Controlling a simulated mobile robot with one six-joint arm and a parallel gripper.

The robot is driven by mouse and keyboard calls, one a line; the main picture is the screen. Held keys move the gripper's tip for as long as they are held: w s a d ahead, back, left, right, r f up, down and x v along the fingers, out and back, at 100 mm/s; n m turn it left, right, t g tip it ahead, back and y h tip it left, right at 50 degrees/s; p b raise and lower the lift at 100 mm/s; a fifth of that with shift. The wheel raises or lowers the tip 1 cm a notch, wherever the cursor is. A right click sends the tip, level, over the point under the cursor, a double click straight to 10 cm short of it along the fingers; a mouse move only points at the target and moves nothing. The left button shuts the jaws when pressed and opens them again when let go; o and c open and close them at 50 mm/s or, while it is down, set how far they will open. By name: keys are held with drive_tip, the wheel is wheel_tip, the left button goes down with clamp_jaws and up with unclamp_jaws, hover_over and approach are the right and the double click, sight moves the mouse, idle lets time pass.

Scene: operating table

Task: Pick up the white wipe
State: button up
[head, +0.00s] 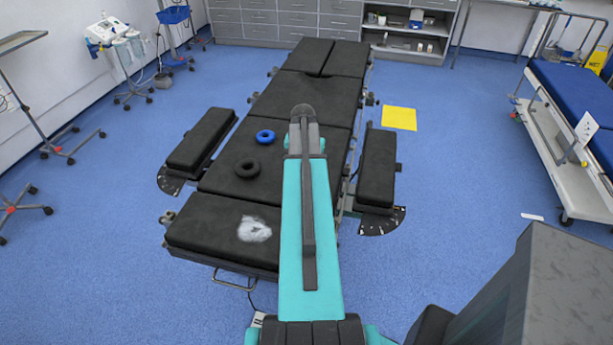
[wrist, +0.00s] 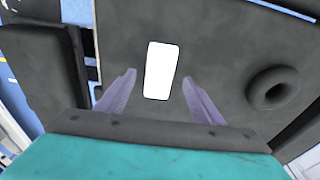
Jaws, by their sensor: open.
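The white wipe (wrist: 161,70) is a flat white rectangle with rounded corners, lying on the dark operating table pad in the wrist view. My gripper (wrist: 159,78) is open, with its two pale purple fingers apart on either side of the wipe's near part. The fingers do not close on it, and I cannot tell how far above the pad they are. In the head view my arm covers the middle of the operating table (head: 312,93), and the wipe and gripper fingers are hidden.
A whitish patch (head: 254,229) marks the near pad. Armrests (head: 376,168) flank the table. A yellow square (head: 399,118) is on the floor.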

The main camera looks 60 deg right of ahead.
drive_tip(key=shift+d+f, duration=0.15)
drive_tip(key=shift+f, duration=1)
drive_tip(key=shift+w, duration=0.1)
drive_tip(key=shift+c, duration=0.2)
drive_tip(key=c, duration=1.1)
